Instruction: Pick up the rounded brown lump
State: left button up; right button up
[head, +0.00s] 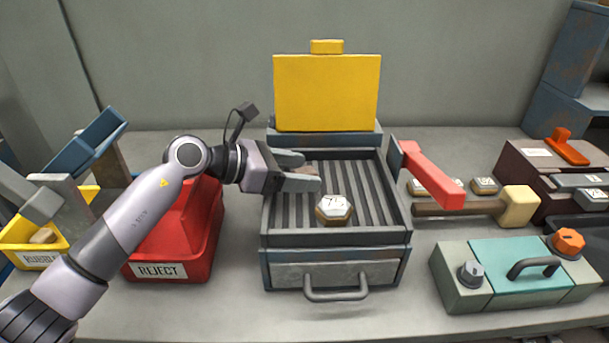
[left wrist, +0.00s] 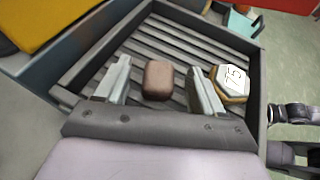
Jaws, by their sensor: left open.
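The rounded brown lump (left wrist: 158,80) lies on the ribbed floor of the grey tray (left wrist: 66,98), between the two open fingers of my left gripper (left wrist: 160,85) in the left wrist view. Gaps show on both sides of it. In the head view my left gripper (head: 303,172) reaches into the tray (head: 336,240) from the left, and a small part of the lump (head: 308,165) shows between its fingers. The rest of the lump is hidden by the gripper. My right gripper is not identifiable in these views.
A white-topped hexagonal piece (head: 334,209) marked with a number, also in the left wrist view (left wrist: 234,82), lies beside the gripper in the tray. A red REJECT bin (head: 205,250) stands left. A yellow lid (head: 327,92) stands behind.

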pick_arm(q)
jog(key=c, duration=1.1)
jog(key=shift+o, duration=0.2)
